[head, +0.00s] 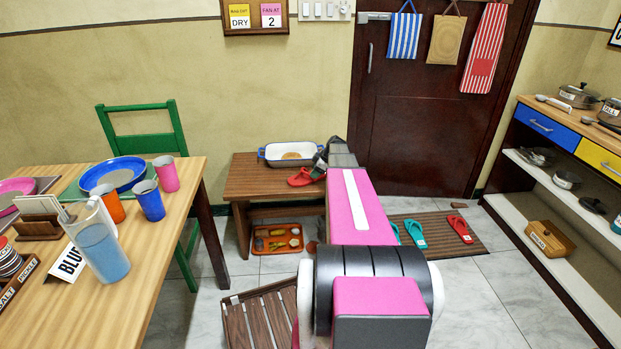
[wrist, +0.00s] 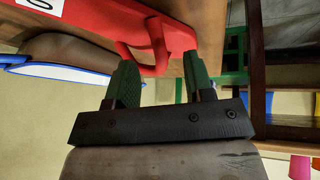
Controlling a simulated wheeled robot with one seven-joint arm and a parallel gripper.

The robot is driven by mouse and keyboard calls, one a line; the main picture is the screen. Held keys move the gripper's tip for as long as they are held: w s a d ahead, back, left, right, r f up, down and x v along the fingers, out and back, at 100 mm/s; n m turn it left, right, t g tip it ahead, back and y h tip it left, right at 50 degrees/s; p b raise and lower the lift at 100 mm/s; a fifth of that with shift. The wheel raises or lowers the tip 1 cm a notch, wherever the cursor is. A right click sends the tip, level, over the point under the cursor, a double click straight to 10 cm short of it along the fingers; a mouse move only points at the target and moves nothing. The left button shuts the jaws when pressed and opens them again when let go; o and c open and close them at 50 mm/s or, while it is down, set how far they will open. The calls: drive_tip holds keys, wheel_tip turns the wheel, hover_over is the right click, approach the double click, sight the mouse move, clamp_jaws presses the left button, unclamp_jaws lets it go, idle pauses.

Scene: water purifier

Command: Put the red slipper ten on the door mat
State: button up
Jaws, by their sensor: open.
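A red slipper (head: 304,178) lies on the right end of the low wooden bench (head: 255,181), partly hidden by my arm. In the wrist view the red slipper (wrist: 95,22) fills the top, with a white label cut off by the frame edge. My gripper (wrist: 161,66) is open, with its two green fingers on either side of the slipper's strap. The strap is close to the fingertips; I cannot tell whether they touch. The brown slatted door mat (head: 432,242) lies on the floor by the door. A second red slipper (head: 460,228) and teal slippers (head: 415,233) are on it.
A white enamel dish (head: 290,154) with a blue rim stands on the bench behind the slipper. An orange tray (head: 277,239) is on the floor below. A dining table (head: 160,215) stands left, a shelf unit (head: 545,200) right. Clear tiles lie in front of the mat.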

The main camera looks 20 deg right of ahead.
drive_tip(key=x, duration=0.3)
drive_tip(key=shift+w+a+f, duration=0.25)
clamp_jaws()
drive_tip(key=shift+r, duration=0.1)
